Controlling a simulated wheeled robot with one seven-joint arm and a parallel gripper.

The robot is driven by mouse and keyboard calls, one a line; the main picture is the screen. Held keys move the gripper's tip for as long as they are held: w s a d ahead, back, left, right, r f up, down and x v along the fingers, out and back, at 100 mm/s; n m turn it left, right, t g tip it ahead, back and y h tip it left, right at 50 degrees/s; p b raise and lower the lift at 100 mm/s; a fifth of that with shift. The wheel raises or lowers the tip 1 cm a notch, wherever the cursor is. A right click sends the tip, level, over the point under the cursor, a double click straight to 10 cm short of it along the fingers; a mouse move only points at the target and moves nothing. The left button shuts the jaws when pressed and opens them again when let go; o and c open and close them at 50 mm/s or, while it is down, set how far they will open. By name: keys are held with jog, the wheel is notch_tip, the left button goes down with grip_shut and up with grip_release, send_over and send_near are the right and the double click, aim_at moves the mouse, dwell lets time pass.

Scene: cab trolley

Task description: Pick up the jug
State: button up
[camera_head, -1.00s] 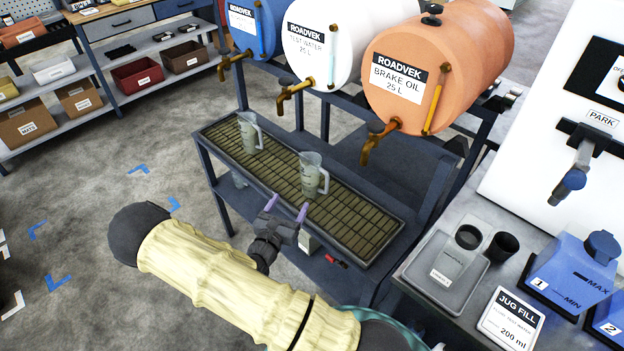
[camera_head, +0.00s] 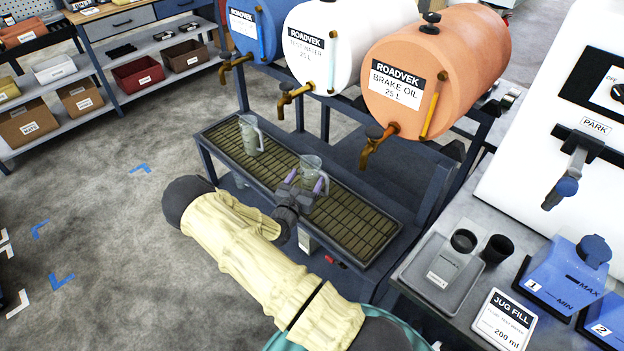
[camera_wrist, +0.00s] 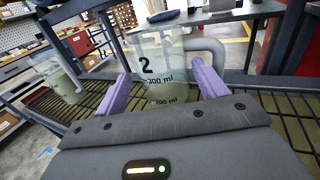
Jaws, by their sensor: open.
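A clear jug (camera_head: 311,169) stands upright on the slatted drip tray (camera_head: 365,231), below and between the white and orange barrels. In the wrist view this jug (camera_wrist: 160,62) carries a "2" and millilitre marks, with its handle to the right. My gripper (camera_head: 306,180) is open, its purple fingers on either side of the jug's near lower part. In the wrist view my gripper (camera_wrist: 165,84) has a finger at each side of the jug; I cannot tell whether they touch it. A second jug (camera_head: 249,135) stands further left on the tray; it also shows in the wrist view (camera_wrist: 60,80).
Brass taps of the blue (camera_head: 250,25), white (camera_head: 335,35) and orange barrel (camera_head: 440,60) overhang the tray. A bench at right holds a jug fill card (camera_head: 503,320), a grey scale-like stand (camera_head: 437,279) and blue containers (camera_head: 570,275).

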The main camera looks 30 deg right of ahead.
aim_at(314, 164)
jog(key=shift+w+d, duration=0.1)
jog(key=x, duration=0.1)
jog(key=p+x, duration=0.1)
jog(key=x, duration=0.1)
jog(key=p+x, duration=0.1)
jog(key=x, duration=0.1)
jog(key=shift+d+r, duration=0.15)
jog(key=shift+r, duration=0.15)
dwell(0.4)
jog(key=c, duration=0.8)
jog(key=shift+r, duration=0.1)
notch_tip(314, 164, up, 10)
jog(key=shift+f+b, duration=0.1)
jog(key=shift+b, duration=0.75)
